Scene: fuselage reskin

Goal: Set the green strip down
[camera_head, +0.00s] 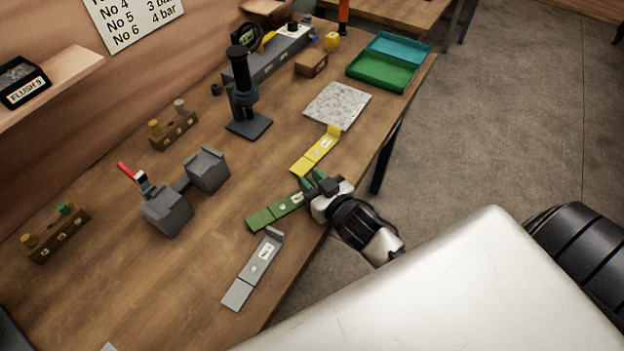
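The green strip (272,213) is at the front edge of the bench, between the yellow strip (316,155) and the grey strip (252,270). It looks flat and low over the bench top; I cannot tell whether it touches the wood. My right gripper (313,183) comes in from the lower right and is at the strip's right end, with its fingers shut on that end. The fingers and my gripper body hide part of this end. My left gripper is not in view.
A grey vise-like tool (167,208) stands left of the strips, and a dark press (247,100) stands behind. A speckled plate (337,106) and green tray (381,72) are at the back right. Bare wood lies left of the grey strip.

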